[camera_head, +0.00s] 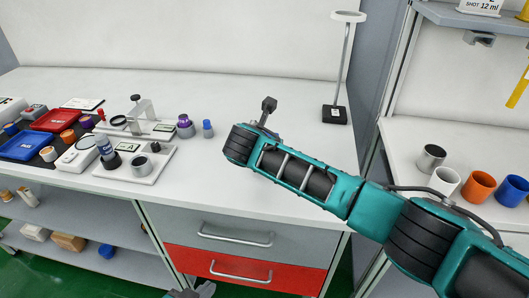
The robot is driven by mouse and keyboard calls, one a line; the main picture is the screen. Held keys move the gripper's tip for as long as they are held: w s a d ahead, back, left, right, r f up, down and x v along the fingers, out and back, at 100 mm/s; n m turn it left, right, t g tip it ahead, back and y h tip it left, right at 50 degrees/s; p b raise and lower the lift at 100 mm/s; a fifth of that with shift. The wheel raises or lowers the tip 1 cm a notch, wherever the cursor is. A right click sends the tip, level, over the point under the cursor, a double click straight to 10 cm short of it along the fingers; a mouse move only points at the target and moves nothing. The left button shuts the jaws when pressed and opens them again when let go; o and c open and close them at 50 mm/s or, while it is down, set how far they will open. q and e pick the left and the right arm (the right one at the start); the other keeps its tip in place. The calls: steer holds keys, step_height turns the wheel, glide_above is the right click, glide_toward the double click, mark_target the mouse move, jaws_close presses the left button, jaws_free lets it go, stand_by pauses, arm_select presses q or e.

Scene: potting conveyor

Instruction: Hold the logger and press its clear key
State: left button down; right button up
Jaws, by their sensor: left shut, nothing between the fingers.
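I cannot make out for sure which item is the logger, and no clear key can be read. A small white box-shaped device (76,158) lies at the left of the white bench, and a grey device with a red part (34,112) lies farther back. My left gripper (197,290) shows only as grey tips at the bottom edge, shut and empty, low in front of the drawers. My right arm (310,185) reaches in from the lower right over the bench. Its gripper fingers are hidden behind the arm; a small dark part (268,106) shows beyond the wrist.
A red tray (54,119) and a blue tray (22,145) lie at the left. Fixtures (140,160) with small pots stand beside them. A ring stand (336,112) stands at the back right. Several cups (478,186) stand on the right bench. The bench middle is mostly clear.

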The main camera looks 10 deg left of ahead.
arm_select(q)
steer(key=shift+f, duration=0.1)
stand_by(0.7)
steer(key=w+d+r+n+h, duration=0.2)
steer(key=w+r+n+h, duration=0.1)
steer(key=w+r+n, duration=0.1)
steer(key=w+d+r+n+h, duration=0.3)
steer(key=w+r+n, duration=0.2)
steer(key=n, duration=0.2)
steer(key=w+d+r+n+h, duration=0.2)
steer(key=w+r+n+h, duration=0.1)
steer(key=w+r+n, duration=0.1)
steer(key=shift+w+d+r+n+g, duration=0.1)
steer(key=shift+d+r+n+g, duration=0.1)
steer(key=shift+r+n, duration=0.3)
steer(key=shift+w+d+r+n+g, duration=0.1)
steer(key=shift+r+n+g, duration=0.1)
steer(key=shift+r+n, duration=0.25)
steer(key=shift+w+r+n, duration=0.2)
steer(key=shift+r+n, duration=0.05)
steer(key=shift+r, duration=0.1)
steer(key=shift+w, duration=0.1)
steer(key=shift+h, duration=0.3)
steer(key=shift+w+d, duration=0.2)
steer(key=shift+w, duration=1.95)
steer(key=shift+w+d, duration=0.15)
steer(key=shift+w, duration=2)
